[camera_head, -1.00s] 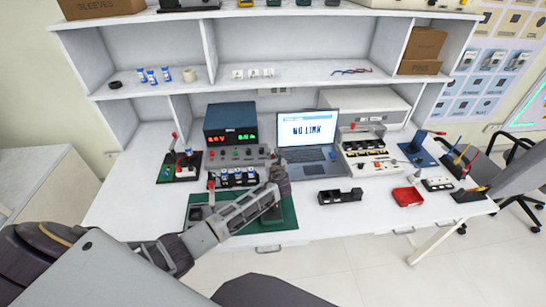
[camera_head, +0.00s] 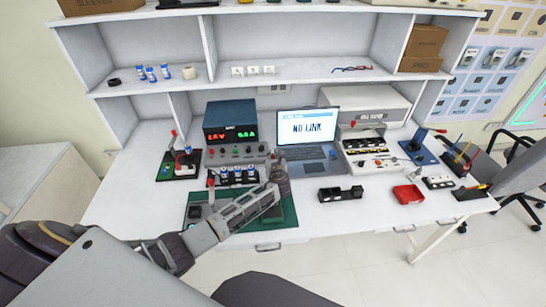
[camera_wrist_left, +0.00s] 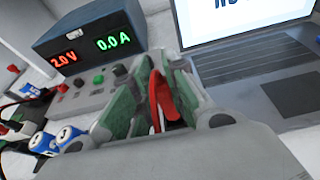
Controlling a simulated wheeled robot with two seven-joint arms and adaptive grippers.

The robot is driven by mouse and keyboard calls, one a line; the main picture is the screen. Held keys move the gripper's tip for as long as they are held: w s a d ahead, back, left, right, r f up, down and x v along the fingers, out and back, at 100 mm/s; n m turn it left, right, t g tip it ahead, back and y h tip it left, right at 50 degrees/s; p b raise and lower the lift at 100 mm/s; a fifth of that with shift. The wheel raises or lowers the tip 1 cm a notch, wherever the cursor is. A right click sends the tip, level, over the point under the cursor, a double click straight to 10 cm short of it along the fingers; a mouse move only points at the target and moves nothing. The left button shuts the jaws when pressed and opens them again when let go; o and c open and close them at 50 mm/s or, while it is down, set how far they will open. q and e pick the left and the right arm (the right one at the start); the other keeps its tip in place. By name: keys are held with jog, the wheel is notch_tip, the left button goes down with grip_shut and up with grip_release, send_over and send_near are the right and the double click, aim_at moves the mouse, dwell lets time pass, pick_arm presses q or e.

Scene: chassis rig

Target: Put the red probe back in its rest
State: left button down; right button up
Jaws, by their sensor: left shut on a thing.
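The red probe (camera_wrist_left: 163,97) is between the fingers of my left gripper (camera_wrist_left: 158,98) in the left wrist view, and the gripper is shut on it. Much of the probe is hidden by the green-padded fingers. In the head view my left gripper (camera_head: 281,180) is above the bench in front of the laptop, and the probe cannot be made out there. I cannot tell which part on the bench is the probe's rest. My right gripper is not in view.
The power supply (camera_head: 230,121) stands behind the gripper, with the laptop (camera_head: 305,153) to its right. A green mat (camera_head: 287,216) lies below.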

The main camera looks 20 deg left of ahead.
pick_arm(q)
jog(key=shift+f+b, duration=0.8)
jog(key=shift+f, duration=0.65)
dwell(0.5)
jog(key=c, duration=1.3)
grip_release()
jog(key=shift+c, duration=0.2)
jog(key=shift+s, duration=0.1)
jog(key=shift+v, duration=5.95)
jog(key=shift+r, duration=0.1)
